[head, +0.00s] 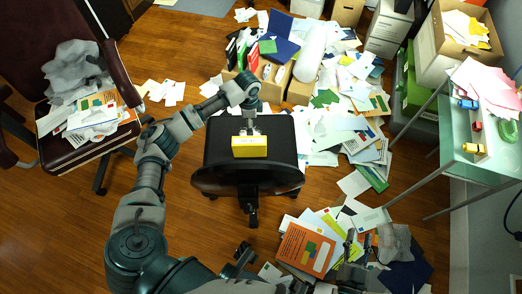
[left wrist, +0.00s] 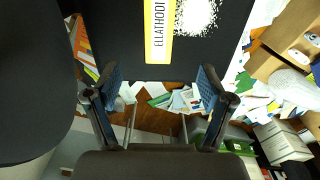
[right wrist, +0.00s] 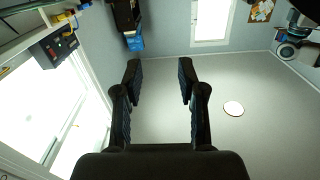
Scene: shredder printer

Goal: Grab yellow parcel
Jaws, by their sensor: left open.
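The yellow parcel (head: 249,146) rests on the black seat of an office chair (head: 222,150) in the middle of the head view. In the left wrist view the parcel (left wrist: 158,30), with printed letters, extends beyond the top edge. My left gripper (head: 250,131) is right at the parcel's far side in the head view. Its fingers (left wrist: 161,75) are spread, with nothing between them; the parcel's near end lies just above the fingertip gap in that picture. My right gripper (head: 366,238) is low at the right, away from the parcel. Its fingers (right wrist: 160,75) are apart and empty.
Papers (head: 345,130) and folders cover the floor right of the chair. A cardboard box (head: 272,75) stands behind it. A glass table (head: 478,150) is at the right. A dark red chair (head: 75,150) piled with papers stands left. Bare floor lies between the chairs.

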